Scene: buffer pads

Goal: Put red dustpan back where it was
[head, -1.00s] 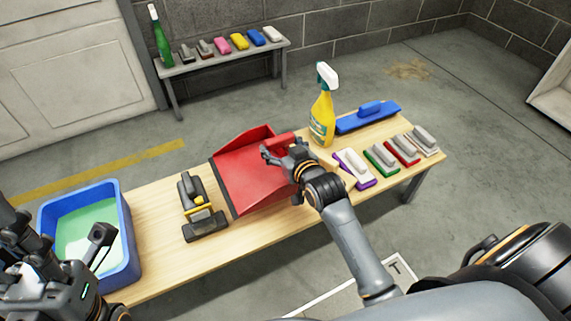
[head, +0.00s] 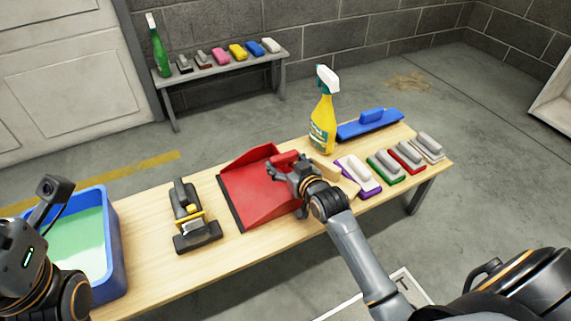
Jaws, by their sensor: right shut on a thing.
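The red dustpan (head: 258,195) is on the wooden table, right of the black-and-yellow scrubber and in front of the yellow spray bottle. Its pan looks level and at or very near the tabletop; contact along its underside is hidden. My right gripper (head: 284,167) is shut on the dustpan at its handle end, on the right, and hides part of the handle. My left gripper (head: 18,258) is at the left edge, in front of the blue tub. Its fingers cannot be made out, and it is away from the dustpan.
The wooden table (head: 155,270) holds a blue tub (head: 118,245) of green liquid, a black-and-yellow scrubber (head: 190,215), a yellow spray bottle (head: 322,125), a blue float (head: 370,125) and several brushes (head: 385,165). A back bench (head: 225,72) holds a green bottle and several pads.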

